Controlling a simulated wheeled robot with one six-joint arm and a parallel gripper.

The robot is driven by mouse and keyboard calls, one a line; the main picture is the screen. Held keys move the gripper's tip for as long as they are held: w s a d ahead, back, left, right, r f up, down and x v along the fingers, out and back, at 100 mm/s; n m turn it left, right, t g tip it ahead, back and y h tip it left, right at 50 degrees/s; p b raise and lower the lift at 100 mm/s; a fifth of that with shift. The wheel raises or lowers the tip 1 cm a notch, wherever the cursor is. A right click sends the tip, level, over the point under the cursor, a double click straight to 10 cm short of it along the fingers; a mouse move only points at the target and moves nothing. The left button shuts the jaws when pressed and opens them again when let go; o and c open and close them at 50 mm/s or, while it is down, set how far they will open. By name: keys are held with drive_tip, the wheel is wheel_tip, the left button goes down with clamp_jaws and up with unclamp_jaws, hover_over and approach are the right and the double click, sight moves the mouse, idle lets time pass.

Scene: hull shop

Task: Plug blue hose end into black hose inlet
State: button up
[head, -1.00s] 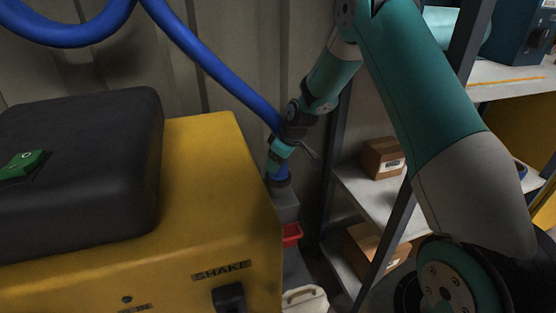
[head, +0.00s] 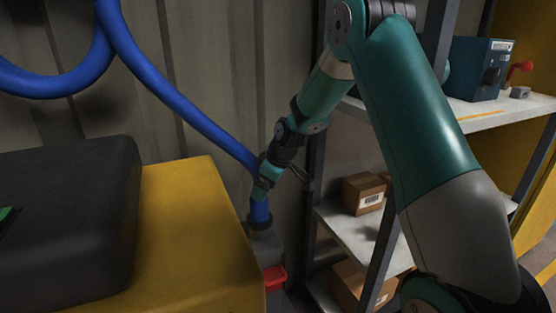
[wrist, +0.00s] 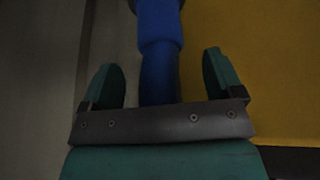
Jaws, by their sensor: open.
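The blue hose (head: 185,105) hangs down along the wall to my gripper (head: 262,182). Its blue hose end (head: 260,213) shows below the gripper and meets the top of a dark grey round inlet (head: 264,232) behind the yellow machine. How deep it sits there I cannot tell. In the wrist view my gripper (wrist: 160,63) is open, with one finger on each side of the blue hose end (wrist: 159,65) and a gap on both sides. A dark edge of the inlet may show at the top of that view, but it is too dim to tell.
The yellow machine (head: 190,230) with a black top cover (head: 70,225) stands left of the gripper. A red part (head: 274,277) sits below the inlet. A shelf rack with cardboard boxes (head: 363,193) and a blue device (head: 478,68) stands right. A ribbed wall is behind.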

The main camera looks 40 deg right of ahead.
drive_tip(key=v, duration=1)
drive_tip(key=shift+p, duration=0.4)
drive_tip(key=shift+f, duration=0.1)
drive_tip(key=s+a+r, duration=0.2)
drive_tip(key=s+a, duration=0.3)
drive_tip(key=a, duration=0.1)
drive_tip(key=s+a+r+g+y, duration=0.1)
drive_tip(key=s+a+r, duration=0.1)
drive_tip(key=s+a, duration=0.4)
drive_tip(key=s+a+r+g, duration=0.1)
drive_tip(key=s+a+r, duration=0.2)
drive_tip(key=s+a, duration=0.3)
drive_tip(key=shift+a+y, duration=0.4)
drive_tip(key=shift+a, duration=0.15)
drive_tip(key=s+a+g, duration=0.1)
drive_tip(key=s+a, duration=0.3)
drive_tip(key=s, duration=0.7)
wheel_tip(320, 180, up, 15)
drive_tip(key=s+p, duration=0.1)
drive_tip(key=p, duration=1.4)
drive_tip(key=shift+s+r+g, duration=0.15)
drive_tip(key=shift+g, duration=0.15)
drive_tip(key=shift+d, duration=0.1)
